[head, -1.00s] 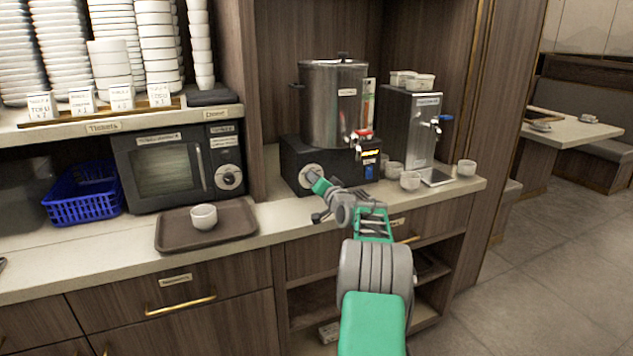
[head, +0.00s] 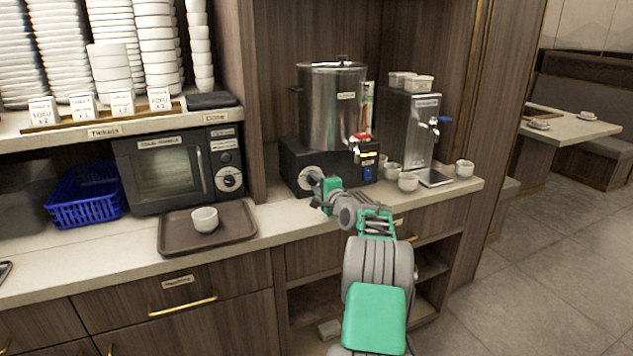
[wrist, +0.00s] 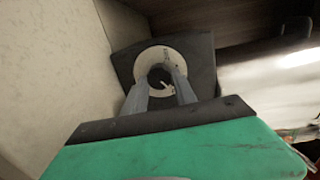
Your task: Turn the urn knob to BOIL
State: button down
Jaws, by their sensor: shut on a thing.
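The urn (head: 330,108) is a tall steel cylinder on a black base (head: 290,155) at the back of the counter. Its knob (head: 309,176) is on the front left of the base and is partly covered by my gripper (head: 316,180). In the wrist view the knob (wrist: 159,78) is dark with a white pointer line, at the centre of a pale round dial (wrist: 150,56). My gripper (wrist: 160,90) has one finger on each side of the knob and is shut on it. The dial's lettering is too small to read.
A brown tray (head: 180,241) with a white cup (head: 204,219) lies left of the urn, before a microwave (head: 165,170). A steel dispenser (head: 410,130) and several small cups stand to the right. Bare counter (head: 265,220) lies between tray and urn.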

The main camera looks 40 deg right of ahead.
jog(key=shift+f+m, duration=0.1)
jog(key=shift+m, duration=0.4)
jog(key=c, duration=1)
grip_release()
jog(key=v, duration=0.8)
jog(key=shift+d, duration=0.1)
